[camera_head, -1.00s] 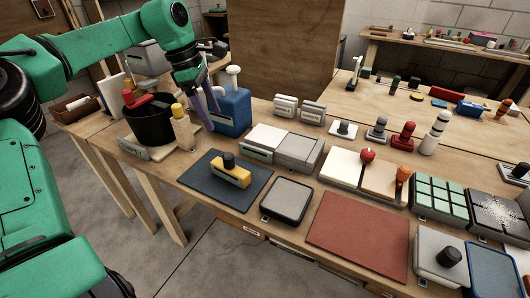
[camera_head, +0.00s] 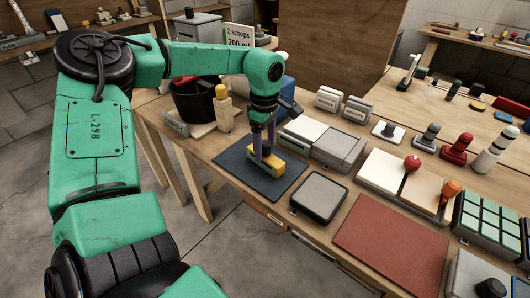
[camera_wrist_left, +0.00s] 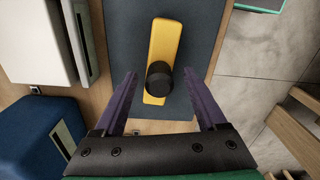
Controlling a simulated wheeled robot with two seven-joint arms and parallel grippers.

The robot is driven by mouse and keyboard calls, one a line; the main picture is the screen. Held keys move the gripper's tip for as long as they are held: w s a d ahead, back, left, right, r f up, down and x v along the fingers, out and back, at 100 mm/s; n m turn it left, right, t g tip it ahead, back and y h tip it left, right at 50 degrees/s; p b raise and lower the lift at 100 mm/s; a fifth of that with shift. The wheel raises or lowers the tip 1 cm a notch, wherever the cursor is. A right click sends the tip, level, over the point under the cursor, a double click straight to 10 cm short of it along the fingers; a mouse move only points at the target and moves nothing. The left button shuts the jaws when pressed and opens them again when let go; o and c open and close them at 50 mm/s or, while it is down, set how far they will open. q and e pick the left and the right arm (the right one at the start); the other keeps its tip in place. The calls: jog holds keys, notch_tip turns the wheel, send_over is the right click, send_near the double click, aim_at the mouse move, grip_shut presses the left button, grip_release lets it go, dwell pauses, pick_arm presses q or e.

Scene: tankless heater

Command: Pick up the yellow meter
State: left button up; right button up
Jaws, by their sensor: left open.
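The yellow meter (camera_head: 269,164) lies on a dark blue mat (camera_head: 229,160) on the wooden bench, partly hidden behind my left gripper in the head view. In the left wrist view the yellow meter (camera_wrist_left: 163,42) is a long flat bar with a black round knob (camera_wrist_left: 160,77) near its lower end. My left gripper (camera_head: 262,156) is open, its two purple fingers pointing down at the meter. In the left wrist view the fingers (camera_wrist_left: 158,78) stand to either side of the knob, with gaps on both sides. My right gripper is not in view.
A grey flat pad (camera_head: 319,197) lies right of the mat, and white-and-grey boxes (camera_head: 337,149) stand behind it. A black pot (camera_head: 192,103) and a yellow-topped wooden post (camera_head: 223,110) stand left of my gripper. A red-brown mat (camera_head: 392,245) lies at the front right.

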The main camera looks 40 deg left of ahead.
pick_arm(q)
grip_shut()
notch_tip(320, 180, up, 20)
jog(key=p, duration=0.1)
dwell(0.4)
